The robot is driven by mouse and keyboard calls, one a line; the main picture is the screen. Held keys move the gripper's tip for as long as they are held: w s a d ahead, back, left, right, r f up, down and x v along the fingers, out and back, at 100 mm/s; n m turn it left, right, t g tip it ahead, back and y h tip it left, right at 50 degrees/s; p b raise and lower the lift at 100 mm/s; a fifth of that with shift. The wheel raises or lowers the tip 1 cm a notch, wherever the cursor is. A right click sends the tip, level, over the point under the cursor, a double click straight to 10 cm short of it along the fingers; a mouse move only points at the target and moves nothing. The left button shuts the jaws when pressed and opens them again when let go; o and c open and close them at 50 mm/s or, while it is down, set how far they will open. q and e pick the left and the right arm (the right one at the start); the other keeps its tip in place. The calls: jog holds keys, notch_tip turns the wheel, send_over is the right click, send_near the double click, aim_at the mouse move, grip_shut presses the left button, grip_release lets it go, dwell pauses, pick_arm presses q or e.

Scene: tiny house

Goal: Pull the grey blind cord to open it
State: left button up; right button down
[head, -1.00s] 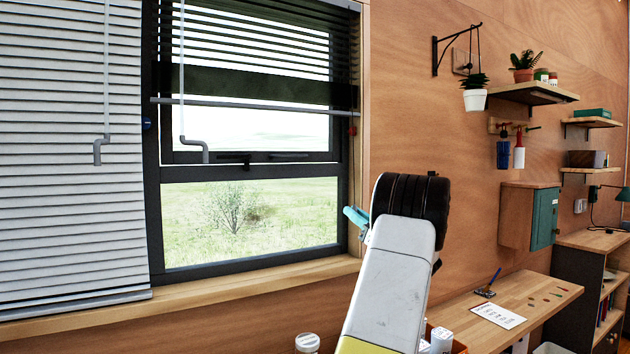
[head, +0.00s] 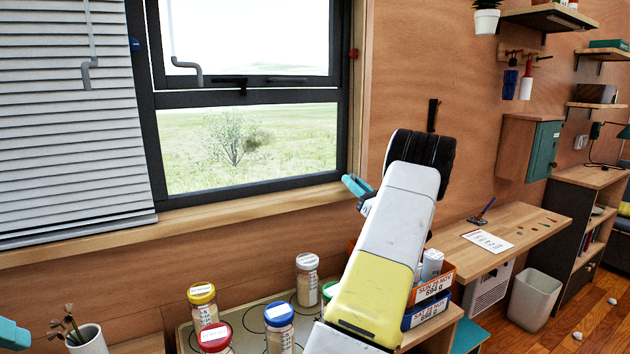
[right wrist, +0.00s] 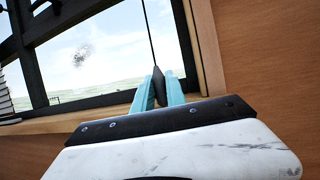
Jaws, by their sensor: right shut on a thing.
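In the right wrist view, my right gripper (right wrist: 158,92) is shut on the dark grey teardrop-shaped end of the blind cord (right wrist: 158,84). The thin dark cord runs straight up from it, in front of the window. In the head view, the teal fingers of my right gripper (head: 357,186) are at the window's lower right corner; the cord end is too hidden to make out there. The right window (head: 240,130) shows no blind in its visible part. A teal tip of my left gripper (head: 12,334) shows at the lower left edge; its opening is not visible.
A closed white blind (head: 65,130) covers the left window. A grey crank (head: 187,72) hangs before the right window. Below the wooden sill (head: 200,212) stand several lidded jars, a cup (head: 88,340) and stacked boxes (head: 432,285). A desk (head: 505,240) is at right.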

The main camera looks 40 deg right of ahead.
jog(key=c, duration=1.4)
grip_release()
jog(key=shift+w, duration=0.2)
jog(key=shift+o, duration=0.2)
jog(key=shift+s, duration=0.1)
jog(key=v, duration=0.7)
jog(key=shift+s, duration=0.3)
jog(key=shift+s+f, duration=0.1)
jog(key=shift+f, duration=0.05)
